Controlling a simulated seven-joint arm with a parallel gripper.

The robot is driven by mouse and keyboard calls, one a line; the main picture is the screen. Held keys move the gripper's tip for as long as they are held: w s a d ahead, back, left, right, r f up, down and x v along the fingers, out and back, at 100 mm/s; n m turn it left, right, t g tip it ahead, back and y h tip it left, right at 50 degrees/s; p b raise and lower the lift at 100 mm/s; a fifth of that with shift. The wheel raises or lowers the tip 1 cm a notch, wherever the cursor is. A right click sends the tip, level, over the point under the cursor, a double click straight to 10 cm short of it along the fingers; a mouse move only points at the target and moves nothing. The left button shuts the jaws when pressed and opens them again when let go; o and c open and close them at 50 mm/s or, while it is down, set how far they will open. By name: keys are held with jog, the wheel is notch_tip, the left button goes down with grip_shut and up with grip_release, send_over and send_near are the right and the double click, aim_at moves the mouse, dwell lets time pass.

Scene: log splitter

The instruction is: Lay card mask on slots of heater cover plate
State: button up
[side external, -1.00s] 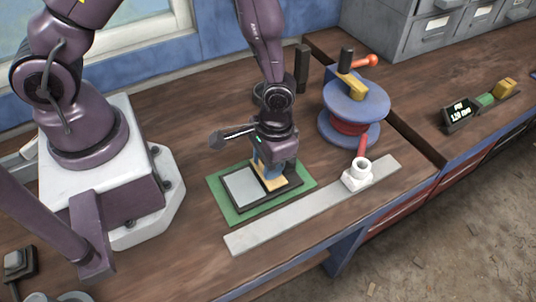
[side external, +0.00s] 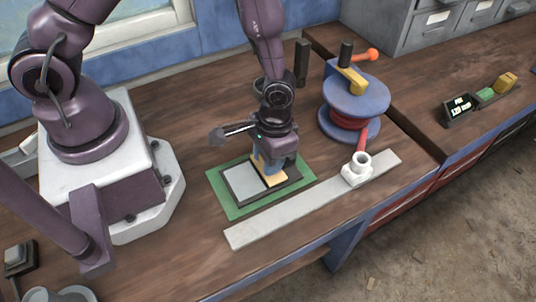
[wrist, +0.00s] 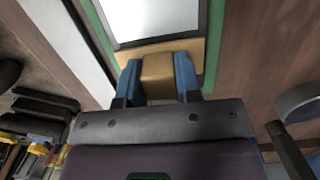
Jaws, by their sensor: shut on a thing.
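My gripper (side external: 267,169) is shut, its blue fingers on either side of a tan block (wrist: 158,70). The block stands on a flat tan card (wrist: 126,52), which I take for the card mask; it also shows in the side view (side external: 273,181). The card is low over the right part of a dark frame (side external: 243,205). I cannot tell whether it touches the surface below. A pale grey plate (side external: 243,184) fills the frame's left part. I take it for part of the heater cover plate. I make out no slots; the card and gripper hide the area under them.
The frame lies on a green mat (side external: 225,208). A long grey strip (side external: 290,213) runs in front, with a white fitting (side external: 357,170) on it. A blue spool (side external: 355,95) stands at right. A small display (side external: 459,107) is farther right.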

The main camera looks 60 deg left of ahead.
jog(key=shift+f, duration=0.4)
jog(key=o, duration=1)
jog(key=r, duration=0.4)
jog(key=w+r, duration=0.1)
jog(key=r, duration=0.8)
jog(key=shift+w, duration=0.25)
